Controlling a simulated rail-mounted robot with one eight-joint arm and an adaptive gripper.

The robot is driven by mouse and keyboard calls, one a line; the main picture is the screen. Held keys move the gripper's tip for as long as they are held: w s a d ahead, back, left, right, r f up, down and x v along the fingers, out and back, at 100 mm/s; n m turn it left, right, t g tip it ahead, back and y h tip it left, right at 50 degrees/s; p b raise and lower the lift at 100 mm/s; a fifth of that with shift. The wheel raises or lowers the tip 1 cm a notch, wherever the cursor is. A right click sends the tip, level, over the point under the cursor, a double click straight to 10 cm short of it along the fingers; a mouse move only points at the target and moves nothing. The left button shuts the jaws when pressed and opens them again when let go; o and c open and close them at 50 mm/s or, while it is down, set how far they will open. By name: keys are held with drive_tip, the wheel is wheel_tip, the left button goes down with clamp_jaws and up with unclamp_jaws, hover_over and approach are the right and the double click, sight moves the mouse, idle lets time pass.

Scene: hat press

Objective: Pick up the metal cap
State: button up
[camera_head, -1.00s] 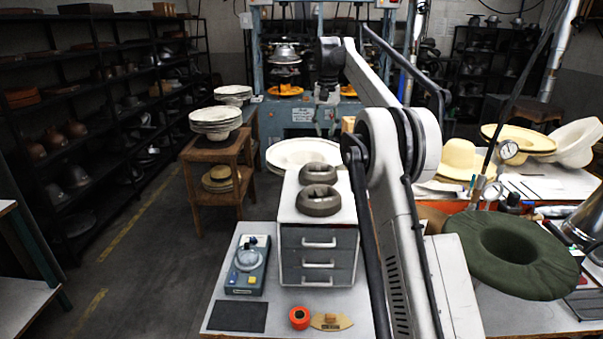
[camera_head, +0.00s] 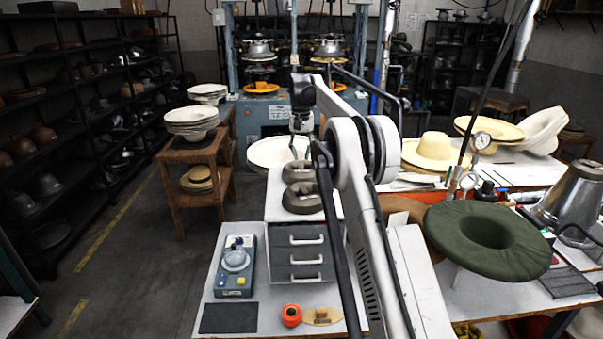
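Several metal pieces could be the metal cap, and I cannot tell which one is meant. A shiny metal form (camera_head: 258,47) hangs in the left bay of the press at the back. A similar metal form (camera_head: 328,47) hangs in the right bay. A large metal cone-shaped vessel (camera_head: 574,196) stands at the right on the table. My gripper (camera_head: 300,152) points down above the drawer unit, near the white brims. It looks open and empty, with its two thin fingers apart. It is well in front of the press and touches nothing that I can make out.
A grey drawer unit (camera_head: 300,252) bears dark ring forms (camera_head: 302,196). A green padded ring (camera_head: 488,241) is at right. Stacked white hats (camera_head: 192,118) stand left; the floor aisle is clear.

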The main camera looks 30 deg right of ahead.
sight(302, 166)
drive_tip(key=shift+w+d+f+p, duration=0.1)
drive_tip(key=shift+f+p, duration=0.25)
drive_tip(key=shift+f, duration=1.2)
drive_tip(key=shift+w+d+f+p, duration=0.1)
drive_tip(key=shift+f+p, duration=0.25)
drive_tip(key=shift+f, duration=1.15)
drive_tip(key=shift+c, duration=0.5)
clamp_jaws()
